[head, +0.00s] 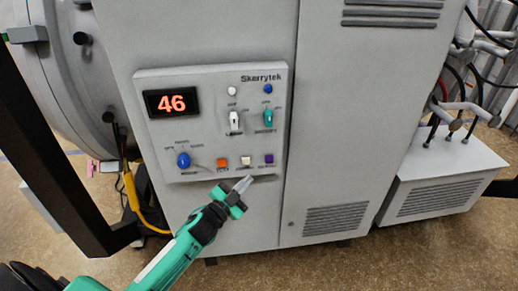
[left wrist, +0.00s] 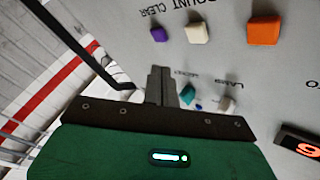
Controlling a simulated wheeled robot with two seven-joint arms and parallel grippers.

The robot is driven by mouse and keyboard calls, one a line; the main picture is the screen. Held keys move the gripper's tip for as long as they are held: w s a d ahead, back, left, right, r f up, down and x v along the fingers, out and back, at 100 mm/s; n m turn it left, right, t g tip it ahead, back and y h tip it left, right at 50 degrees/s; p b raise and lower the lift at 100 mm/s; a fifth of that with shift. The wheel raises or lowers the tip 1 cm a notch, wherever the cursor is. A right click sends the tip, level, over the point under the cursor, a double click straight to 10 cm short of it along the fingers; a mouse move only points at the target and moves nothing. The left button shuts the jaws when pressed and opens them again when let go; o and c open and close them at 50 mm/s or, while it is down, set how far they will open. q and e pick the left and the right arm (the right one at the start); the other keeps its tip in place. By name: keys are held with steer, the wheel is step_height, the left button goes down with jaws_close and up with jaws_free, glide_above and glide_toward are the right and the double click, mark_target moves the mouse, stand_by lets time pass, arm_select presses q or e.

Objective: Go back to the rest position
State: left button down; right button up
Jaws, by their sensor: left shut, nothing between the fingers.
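My left gripper (head: 243,184) is shut and empty, just in front of the lower edge of the control panel (head: 200,140), below the white and purple buttons. In the left wrist view its closed fingers (left wrist: 163,85) point toward the panel face. I cannot tell from these views whether the fingertips touch anything. The panel carries a red display reading 46 (head: 171,102), a blue knob (head: 183,160), an orange button (head: 222,163), a white button (head: 245,161) and a purple button (head: 269,158). My right gripper is not in view.
The grey furnace cabinet (head: 340,120) fills the middle. A round chamber (head: 75,70) is at the left, with a yellow hose (head: 135,205) below it. A vented grey box (head: 440,185) with pipes stands at the right. Open floor (head: 350,265) lies in front.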

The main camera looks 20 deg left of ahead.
arm_select(q)
steer(key=s+a+f+n+g+y, duration=0.1)
steer(key=s+f+n+g+y, duration=0.1)
steer(key=f, duration=1)
steer(key=s+a+f+n+g+y, duration=0.2)
steer(key=s+f, duration=0.1)
steer(key=f, duration=0.9)
steer(key=s+f+n+g, duration=0.1)
steer(key=s+f+g, duration=0.1)
steer(key=s+f, duration=0.45)
steer(key=s+f+n+g, duration=0.1)
steer(key=s+f+g, duration=0.25)
steer(key=f, duration=0.55)
steer(key=s+d+f+g, duration=0.2)
steer(key=s+f, duration=0.5)
steer(key=s, duration=0.5)
steer(key=s+d+f+n+g, duration=0.1)
steer(key=s+d+f+g, duration=0.1)
steer(key=s+f, duration=0.5)
steer(key=s+d+f+g, duration=0.2)
steer(key=s+f+g, duration=0.2)
steer(key=s, duration=1.5)
step_height(320, 180, down, 3)
steer(key=shift+r+n+y, duration=0.1)
steer(key=shift+n+y, duration=0.3)
steer(key=shift+w+g, duration=0.1)
steer(key=shift+g, duration=0.15)
